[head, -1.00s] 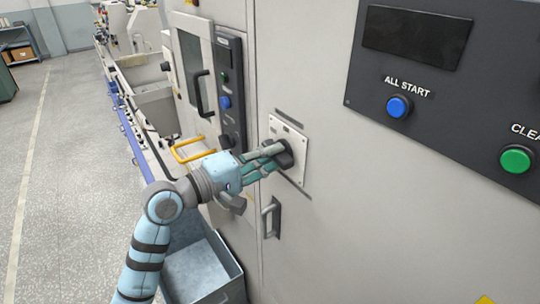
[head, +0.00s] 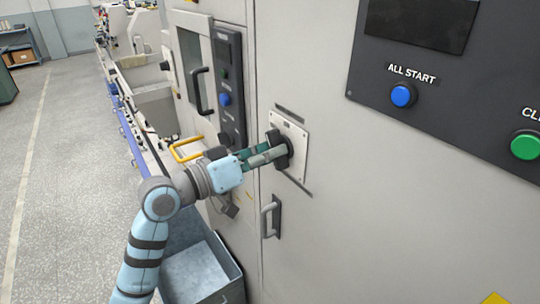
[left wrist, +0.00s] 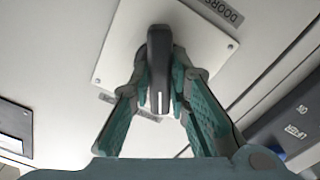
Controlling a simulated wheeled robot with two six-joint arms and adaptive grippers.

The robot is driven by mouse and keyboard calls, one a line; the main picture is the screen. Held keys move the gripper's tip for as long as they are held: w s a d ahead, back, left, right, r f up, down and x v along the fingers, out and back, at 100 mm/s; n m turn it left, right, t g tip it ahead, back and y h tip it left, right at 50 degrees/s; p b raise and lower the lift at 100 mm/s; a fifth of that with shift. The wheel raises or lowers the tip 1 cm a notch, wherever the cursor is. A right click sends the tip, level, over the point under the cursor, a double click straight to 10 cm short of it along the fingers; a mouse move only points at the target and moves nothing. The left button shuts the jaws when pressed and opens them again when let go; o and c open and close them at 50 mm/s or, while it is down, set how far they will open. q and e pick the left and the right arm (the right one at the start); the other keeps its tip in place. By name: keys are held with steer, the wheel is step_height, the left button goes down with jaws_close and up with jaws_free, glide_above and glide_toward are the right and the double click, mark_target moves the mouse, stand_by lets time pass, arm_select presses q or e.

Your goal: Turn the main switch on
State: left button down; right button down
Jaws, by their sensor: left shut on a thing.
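The main switch is a black rotary knob (head: 277,150) on a pale square plate (head: 296,141) on the machine's grey front. In the left wrist view the knob (left wrist: 159,58) stands lengthwise between the two teal fingers, with the plate (left wrist: 200,50) behind it. My left gripper (head: 273,153) is shut on the knob, its fingers on both sides of it; it also shows in the left wrist view (left wrist: 160,88). The plate's on and off markings are not readable. My right gripper is not in view.
A dark panel with a blue ALL START button (head: 403,95) and a green button (head: 526,145) is at the right. A door handle (head: 270,219) sits below the switch. A yellow handle (head: 187,149) and an open grey bin (head: 203,270) are near my left arm.

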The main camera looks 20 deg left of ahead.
arm_select(q)
steer(key=m+b, duration=0.2)
steer(key=m, duration=0.3)
steer(key=shift+m, duration=0.4)
stand_by(0.3)
steer(key=c, duration=1.5)
jaws_free()
steer(key=shift+a, duration=0.1)
steer(key=v, duration=0.7)
steer(key=shift+s+a, duration=0.1)
steer(key=shift+s, duration=0.1)
steer(key=shift+w, duration=0.1)
